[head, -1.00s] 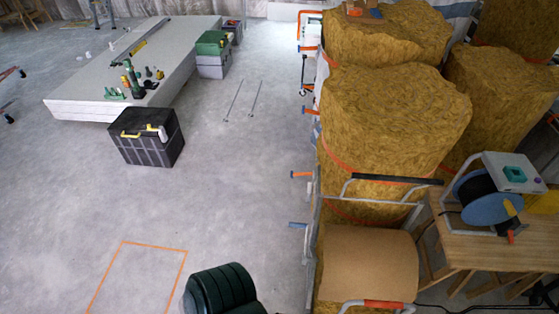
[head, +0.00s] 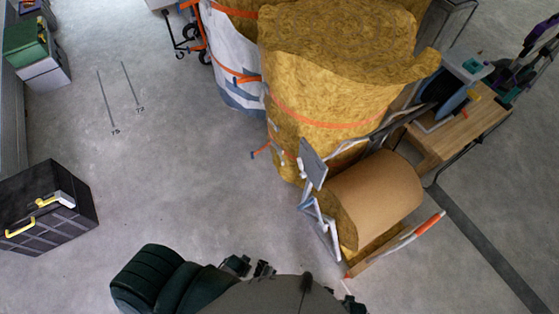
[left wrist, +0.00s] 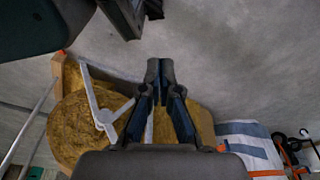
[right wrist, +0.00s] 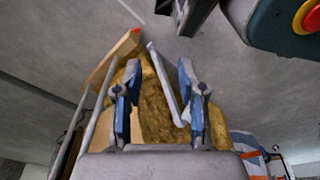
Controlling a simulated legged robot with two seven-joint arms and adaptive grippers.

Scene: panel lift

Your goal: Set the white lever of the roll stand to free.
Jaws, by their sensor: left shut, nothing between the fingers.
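The roll stand holds a brown-faced roll (head: 375,195) with yellow wool at its end, right of centre in the head view. White bars (head: 325,225) stand at the roll's near left end; I cannot tell there which one is the lever. In the left wrist view a white lever-like bar (left wrist: 90,90) meets a round hub in front of the yellow roll end (left wrist: 75,130). My left gripper (left wrist: 160,68) is shut and empty, right of that hub. My right gripper (right wrist: 160,68) is open and empty, with a white bar (right wrist: 162,80) showing between its fingers. The lever's setting cannot be read.
Tall yellow wool rolls (head: 340,80) with orange straps stand behind the stand. A wooden table (head: 455,130) with a reel is at right. An orange-ended bar (head: 405,240) juts out low at right. A black crate (head: 45,210) is at left. Floor between is clear.

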